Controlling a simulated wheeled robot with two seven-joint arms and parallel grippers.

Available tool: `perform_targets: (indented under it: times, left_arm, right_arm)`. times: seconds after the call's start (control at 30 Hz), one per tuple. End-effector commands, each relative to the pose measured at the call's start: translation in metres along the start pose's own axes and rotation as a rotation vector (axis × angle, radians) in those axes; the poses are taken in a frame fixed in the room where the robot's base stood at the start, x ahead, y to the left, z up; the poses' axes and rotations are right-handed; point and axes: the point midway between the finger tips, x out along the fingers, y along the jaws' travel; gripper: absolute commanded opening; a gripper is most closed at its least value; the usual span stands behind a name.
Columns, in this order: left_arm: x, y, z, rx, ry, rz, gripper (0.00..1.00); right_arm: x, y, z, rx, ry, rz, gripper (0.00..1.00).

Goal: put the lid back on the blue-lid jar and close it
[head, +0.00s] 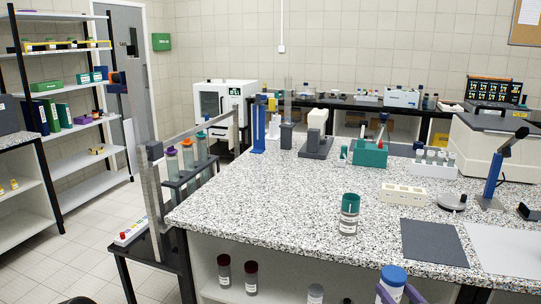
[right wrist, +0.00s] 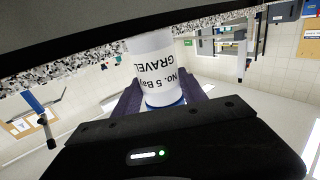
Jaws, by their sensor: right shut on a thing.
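The blue-lid jar shows at the bottom edge of the head view, with its round blue lid (head: 394,275) facing up and a little pale body below it. My right gripper (head: 400,293) has its purple fingers on both sides, close under the lid. In the right wrist view the white jar body (right wrist: 152,58) carries a label reading "No. 5 Bay GRAVEL". A blue rim (right wrist: 165,104) shows at its end near my palm, between the fingers. The lid appears to sit on the jar; I cannot tell how tight it is. My left gripper is out of view.
The speckled counter (head: 260,190) stands behind the jar. A green-lid jar (head: 349,214), a white rack (head: 403,195) and a dark mat (head: 433,243) are on it. Dark-red-lid jars (head: 224,271) stand on the shelf below. The counter's left front is clear.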

Motion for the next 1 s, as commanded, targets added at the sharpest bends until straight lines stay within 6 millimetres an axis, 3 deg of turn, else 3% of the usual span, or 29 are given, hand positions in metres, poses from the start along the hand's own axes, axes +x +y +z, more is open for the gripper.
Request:
perform_targets:
  times: [0.03, 0.2, 0.33, 0.53, 1.0]
  left_arm:
    - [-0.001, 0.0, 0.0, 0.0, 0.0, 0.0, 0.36]
    - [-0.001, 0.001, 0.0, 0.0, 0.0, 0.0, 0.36]
    - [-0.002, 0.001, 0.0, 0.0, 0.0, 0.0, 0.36]
    - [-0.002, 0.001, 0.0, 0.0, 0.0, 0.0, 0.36]
    - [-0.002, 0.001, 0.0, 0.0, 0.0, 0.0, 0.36]
  right_arm:
    - [-0.009, -0.022, 0.019, 0.008, -0.006, -0.055, 0.0]
    - [-0.041, -0.09, 0.059, 0.009, -0.001, -0.218, 0.0]
    - [-0.061, -0.12, 0.081, 0.007, -0.001, -0.275, 0.0]
    - [-0.07, -0.125, 0.098, -0.002, 0.001, -0.266, 0.0]
    - [-0.07, -0.122, 0.099, -0.005, 0.001, -0.259, 0.0]
